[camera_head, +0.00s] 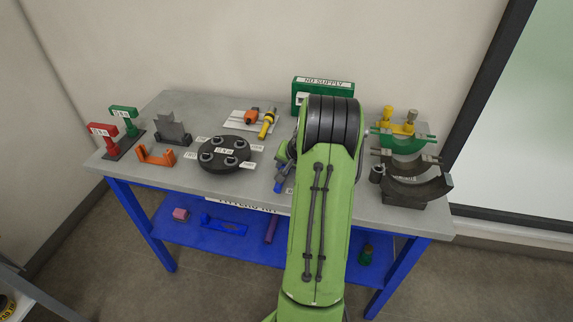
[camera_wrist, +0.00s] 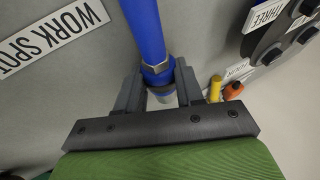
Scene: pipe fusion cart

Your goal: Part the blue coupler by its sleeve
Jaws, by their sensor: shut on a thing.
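The blue coupler (camera_wrist: 149,35) runs up out of the top of the wrist view, with a metal hex collar (camera_wrist: 156,69) near its lower end. My gripper (camera_wrist: 160,82) is shut around the coupler's lower end, one finger on each side, just below the hex collar. A pale grey end shows below, between the fingers. In the head view a small part of the blue coupler (camera_head: 279,185) shows left of my green arm. My arm hides most of my gripper there.
A black round plate (camera_head: 224,166) with several ports stands to the left. An orange and a yellow fitting (camera_head: 267,124) lie behind it. A green "NO SUPPLY" box (camera_head: 322,82) stands at the back. Dark curved saddles (camera_head: 419,187) and a green clamp (camera_head: 403,142) are right of my arm.

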